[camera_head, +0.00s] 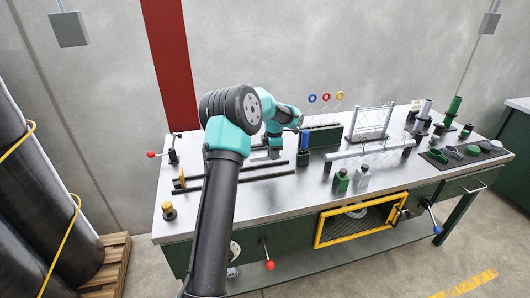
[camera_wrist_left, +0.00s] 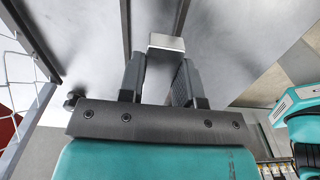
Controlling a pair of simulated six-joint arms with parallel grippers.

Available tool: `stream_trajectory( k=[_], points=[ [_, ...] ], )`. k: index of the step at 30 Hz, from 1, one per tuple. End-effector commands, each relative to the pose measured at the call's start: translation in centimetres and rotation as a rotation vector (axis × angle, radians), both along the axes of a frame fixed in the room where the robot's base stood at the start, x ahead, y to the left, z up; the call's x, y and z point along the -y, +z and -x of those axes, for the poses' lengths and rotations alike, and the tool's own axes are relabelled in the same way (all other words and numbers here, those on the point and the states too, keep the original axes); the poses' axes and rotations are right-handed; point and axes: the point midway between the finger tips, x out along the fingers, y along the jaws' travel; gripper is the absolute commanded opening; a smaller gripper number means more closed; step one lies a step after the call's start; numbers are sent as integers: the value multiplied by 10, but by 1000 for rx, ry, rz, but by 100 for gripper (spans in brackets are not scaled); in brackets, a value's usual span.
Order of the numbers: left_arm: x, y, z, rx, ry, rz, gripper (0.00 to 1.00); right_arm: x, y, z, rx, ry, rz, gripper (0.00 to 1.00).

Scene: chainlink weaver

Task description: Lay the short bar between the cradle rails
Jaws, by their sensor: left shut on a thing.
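My left gripper (camera_head: 274,147) points down over the back part of the bench. In the left wrist view my left gripper (camera_wrist_left: 163,72) is shut on a short bar (camera_wrist_left: 166,42), whose pale silver end shows between the fingertips. The rest of the short bar is hidden. Two dark parallel rails, likely the cradle rails (camera_head: 262,176), lie on the bench beside and below my left gripper; my arm covers part of them. Two dark lines, likely the same rails (camera_wrist_left: 126,25), show beyond the gripper in the left wrist view. My right gripper is not in view.
The metal bench (camera_head: 300,203) has clear room at its front middle. A long silver bar (camera_head: 370,149) rests on supports to the right. A wire rack (camera_head: 372,121), a dark green block (camera_head: 325,136), small bottles (camera_head: 341,181) and a dark tool mat (camera_head: 468,153) also stand there.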

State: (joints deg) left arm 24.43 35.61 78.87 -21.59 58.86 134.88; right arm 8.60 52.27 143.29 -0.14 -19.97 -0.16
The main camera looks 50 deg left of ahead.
Motion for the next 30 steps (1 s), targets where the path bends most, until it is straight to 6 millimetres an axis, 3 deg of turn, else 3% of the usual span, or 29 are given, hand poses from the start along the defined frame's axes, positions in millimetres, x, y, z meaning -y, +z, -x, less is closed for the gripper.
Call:
stream_trajectory(
  k=[5, 19, 30],
  points=[
    [-14, 3, 4, 3, 40, -1, 0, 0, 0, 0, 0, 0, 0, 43],
    [-14, 1, 5, 1, 41, 0, 0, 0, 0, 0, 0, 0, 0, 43],
    [-14, -22, 5, 1, 40, 0, 0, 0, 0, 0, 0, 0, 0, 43]
  ],
)
